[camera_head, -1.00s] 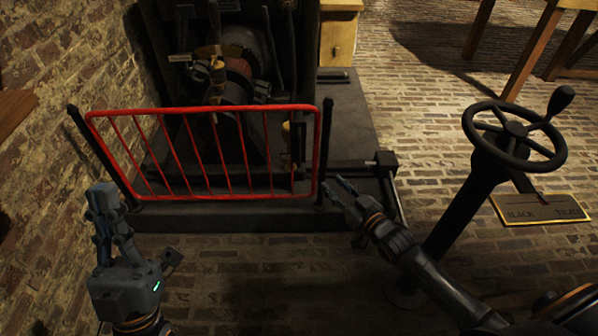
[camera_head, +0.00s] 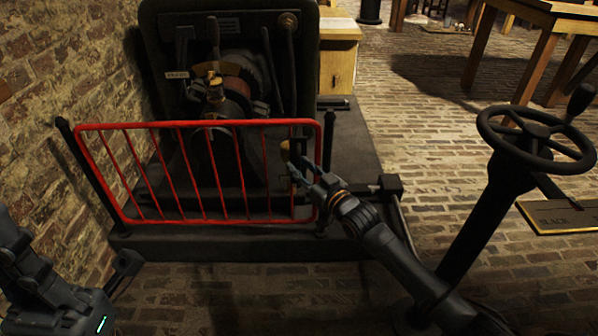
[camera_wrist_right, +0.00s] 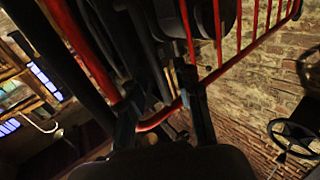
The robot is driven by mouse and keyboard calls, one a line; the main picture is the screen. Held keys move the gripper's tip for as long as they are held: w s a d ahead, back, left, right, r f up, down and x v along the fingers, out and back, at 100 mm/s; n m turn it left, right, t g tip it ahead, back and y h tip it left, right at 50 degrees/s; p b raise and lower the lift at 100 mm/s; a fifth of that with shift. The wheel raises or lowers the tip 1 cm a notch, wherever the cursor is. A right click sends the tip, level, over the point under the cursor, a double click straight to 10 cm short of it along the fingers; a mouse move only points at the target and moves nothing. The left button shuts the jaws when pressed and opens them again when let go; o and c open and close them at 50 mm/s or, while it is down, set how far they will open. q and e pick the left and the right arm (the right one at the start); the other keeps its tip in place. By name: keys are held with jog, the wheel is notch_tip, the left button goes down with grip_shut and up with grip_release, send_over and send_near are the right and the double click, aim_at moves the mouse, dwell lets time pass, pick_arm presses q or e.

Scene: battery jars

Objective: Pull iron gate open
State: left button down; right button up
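The iron gate (camera_head: 200,124), a red frame with thin upright bars, spans two black posts (camera_head: 328,150) in front of the machine; it looks closed. My right gripper (camera_head: 298,168) is at the gate's right end, near its right upright. In the right wrist view its two fingers (camera_wrist_right: 166,98) are apart, with a lower red bar of the gate (camera_wrist_right: 160,118) showing between them. I cannot tell whether they touch it.
A dark machine (camera_head: 232,85) stands behind the gate on a dark stepped platform (camera_head: 350,120). A black handwheel on a column (camera_head: 535,140) stands at the right. A brick wall (camera_head: 60,60) closes the left side.

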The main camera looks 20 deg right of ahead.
jog(key=shift+w+a, duration=0.2)
jog(key=shift+w, duration=0.4)
grip_shut()
jog(key=shift+s, duration=0.1)
